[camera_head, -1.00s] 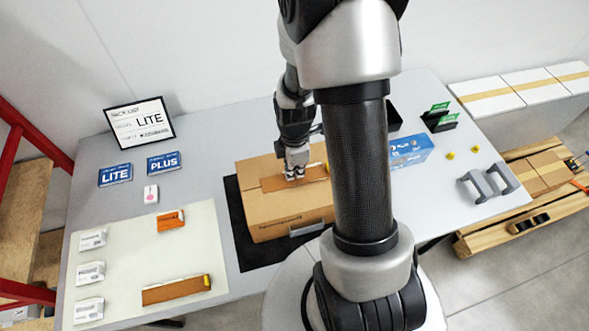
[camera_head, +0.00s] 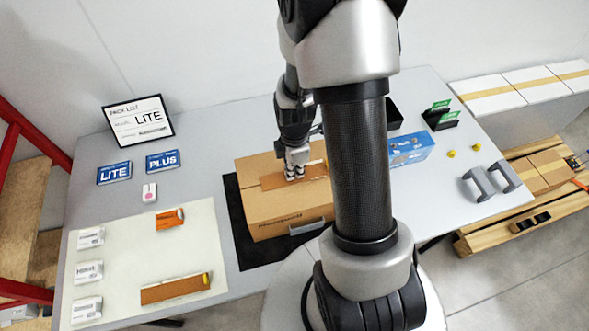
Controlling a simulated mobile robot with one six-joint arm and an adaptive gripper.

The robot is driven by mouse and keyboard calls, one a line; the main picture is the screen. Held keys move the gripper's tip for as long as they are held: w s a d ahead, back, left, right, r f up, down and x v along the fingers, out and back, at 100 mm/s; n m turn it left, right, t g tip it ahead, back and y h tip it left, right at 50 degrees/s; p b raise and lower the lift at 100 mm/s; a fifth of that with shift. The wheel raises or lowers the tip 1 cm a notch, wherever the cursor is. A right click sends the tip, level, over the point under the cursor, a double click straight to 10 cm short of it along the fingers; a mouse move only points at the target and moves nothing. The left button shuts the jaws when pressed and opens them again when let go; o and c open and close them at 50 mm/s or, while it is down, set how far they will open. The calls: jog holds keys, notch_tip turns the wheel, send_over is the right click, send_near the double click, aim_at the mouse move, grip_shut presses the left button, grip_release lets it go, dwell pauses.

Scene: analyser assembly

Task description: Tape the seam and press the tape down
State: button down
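A closed cardboard box (camera_head: 270,212) sits on a black mat (camera_head: 245,250) in the middle of the table. A darker brown strip of tape (camera_head: 272,182) lies along the seam on its top; its right part is hidden behind my arm. My gripper (camera_head: 294,176) points down at the tape, its fingertips on or just above the strip. The fingers look close together, but the view is too small to tell whether they are shut or hold anything.
A pale mat (camera_head: 150,240) at left bears white cartons, an orange piece (camera_head: 170,218) and a brown strip with a yellow end (camera_head: 176,289). A LITE sign (camera_head: 138,121) stands behind. A blue box (camera_head: 410,148) and grey brackets (camera_head: 490,182) stand at right.

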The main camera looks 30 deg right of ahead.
dwell(0.3)
jog(key=shift+r+p, duration=2.3)
jog(key=shift+r, duration=0.75)
